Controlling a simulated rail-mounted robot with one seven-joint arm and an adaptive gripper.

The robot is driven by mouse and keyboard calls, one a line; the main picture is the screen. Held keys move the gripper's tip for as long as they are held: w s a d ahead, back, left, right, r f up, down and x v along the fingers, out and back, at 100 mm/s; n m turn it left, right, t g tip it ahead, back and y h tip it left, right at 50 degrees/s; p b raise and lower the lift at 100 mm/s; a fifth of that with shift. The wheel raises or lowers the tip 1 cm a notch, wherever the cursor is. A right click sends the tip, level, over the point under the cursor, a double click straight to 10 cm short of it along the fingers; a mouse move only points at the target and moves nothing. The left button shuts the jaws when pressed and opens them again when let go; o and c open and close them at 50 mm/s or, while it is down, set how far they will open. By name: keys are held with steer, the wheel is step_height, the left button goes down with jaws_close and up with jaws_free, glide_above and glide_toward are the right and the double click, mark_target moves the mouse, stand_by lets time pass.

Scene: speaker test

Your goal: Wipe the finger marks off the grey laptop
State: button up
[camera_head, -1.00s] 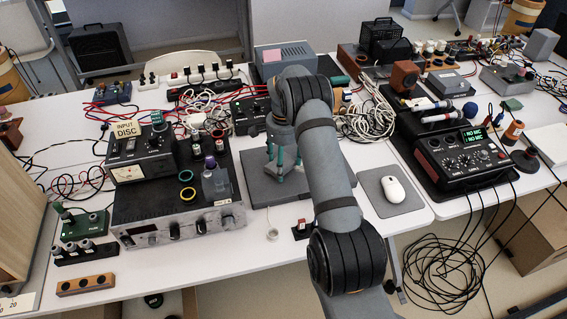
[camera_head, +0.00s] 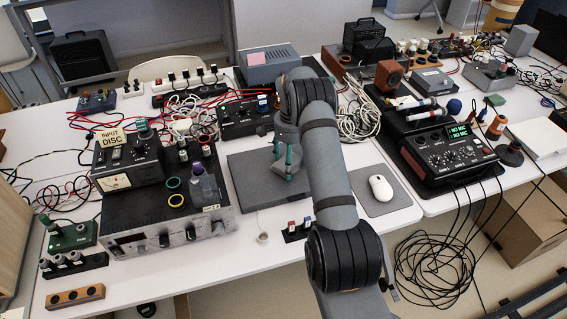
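The grey laptop (camera_head: 246,180) lies flat as a dark grey slab on the white table, in the middle of the head view. My arm covers its right part. My gripper (camera_head: 284,166), with teal fingers, points down over the right half of the laptop. The fingertips are at or just above its surface; I cannot tell whether they touch. The arm and the small size hide whether the fingers are shut or hold anything. No finger marks can be made out, and I see no cloth.
An amplifier (camera_head: 150,240) with bottles and rings on top stands close to the laptop's left. A mouse on a grey pad (camera_head: 384,207) is at its right. Small switches (camera_head: 294,232) and a white tape roll (camera_head: 262,237) lie in front. Cables and boxes crowd behind.

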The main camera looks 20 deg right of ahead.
mark_target(271, 173)
steer(key=shift+d, duration=2.15)
steer(key=shift+a+f+b, duration=0.15)
steer(key=shift+a+b, duration=0.35)
steer(key=shift+a, duration=0.9)
steer(key=shift+s+a+b, duration=0.15)
steer(key=shift+a+b, duration=0.8)
steer(key=shift+a, duration=3.1)
steer(key=shift+r, duration=0.2)
steer(key=shift+r+p, duration=2.25)
steer(key=shift+r, duration=0.7)
step_height(271, 173, up, 3)
steer(key=shift+p, duration=1.2)
